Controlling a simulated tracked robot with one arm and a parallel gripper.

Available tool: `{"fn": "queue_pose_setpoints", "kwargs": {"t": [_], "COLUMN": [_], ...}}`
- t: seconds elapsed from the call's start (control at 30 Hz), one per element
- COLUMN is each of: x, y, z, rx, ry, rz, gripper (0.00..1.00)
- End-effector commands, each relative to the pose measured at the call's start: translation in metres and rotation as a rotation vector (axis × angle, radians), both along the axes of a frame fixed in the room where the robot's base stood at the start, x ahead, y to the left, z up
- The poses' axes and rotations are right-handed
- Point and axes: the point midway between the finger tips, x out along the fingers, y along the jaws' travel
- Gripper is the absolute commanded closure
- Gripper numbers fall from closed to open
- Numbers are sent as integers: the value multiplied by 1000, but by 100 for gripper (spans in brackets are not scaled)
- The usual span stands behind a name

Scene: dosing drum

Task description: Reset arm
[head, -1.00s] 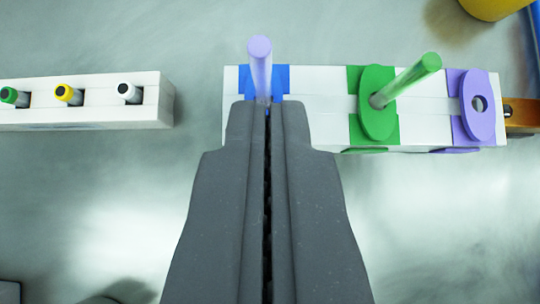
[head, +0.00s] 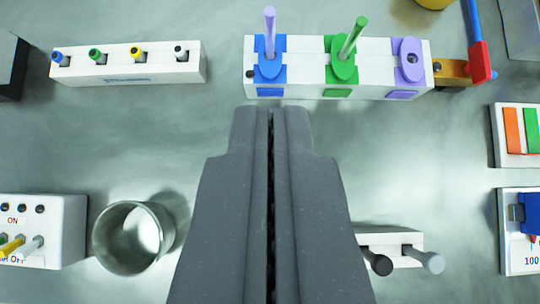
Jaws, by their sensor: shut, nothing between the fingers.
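My gripper (head: 271,112) is shut and empty, pointing up the picture over the grey table. Its tips are just below the white block (head: 302,76) in the picture and look clear of it. The block carries a blue holder (head: 270,72) with a purple rod (head: 270,30) in it. It also carries a green holder (head: 342,70) with a leaning green rod (head: 353,36), and a purple holder (head: 411,66) with an open hole.
A white rack (head: 128,76) with coloured pegs stands at upper left. A metal cup (head: 133,238) and an ON/OFF box (head: 72,215) are lower left. A red handle (head: 479,62) is upper right; panels (head: 518,262) line the right edge. A white block (head: 405,240) sits right of my gripper.

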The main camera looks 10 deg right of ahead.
Motion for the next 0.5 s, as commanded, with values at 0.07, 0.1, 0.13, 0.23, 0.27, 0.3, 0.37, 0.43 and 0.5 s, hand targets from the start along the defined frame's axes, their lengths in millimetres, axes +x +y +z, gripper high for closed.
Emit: {"fn": "queue_pose_setpoints", "kwargs": {"t": [0.07, 0.1, 0.13, 0.23, 0.27, 0.3, 0.37, 0.43, 0.5], "x": [0, 0, 0, 0, 0, 0, 0, 0, -1], "y": [0, 0, 0, 0, 0, 0, 0, 0, 0], "z": [0, 0, 0, 0, 0, 0, 0, 5, 19], "rx": [0, 0, 0, 0, 0, 0, 0, 1, 2], "ry": [0, 0, 0, 0, 0, 0, -1, -7, -23], "rz": [0, 0, 0, 0, 0, 0, 0, 3, 12], "gripper": [100, 100, 100, 100, 100, 100, 100, 100, 100]}}
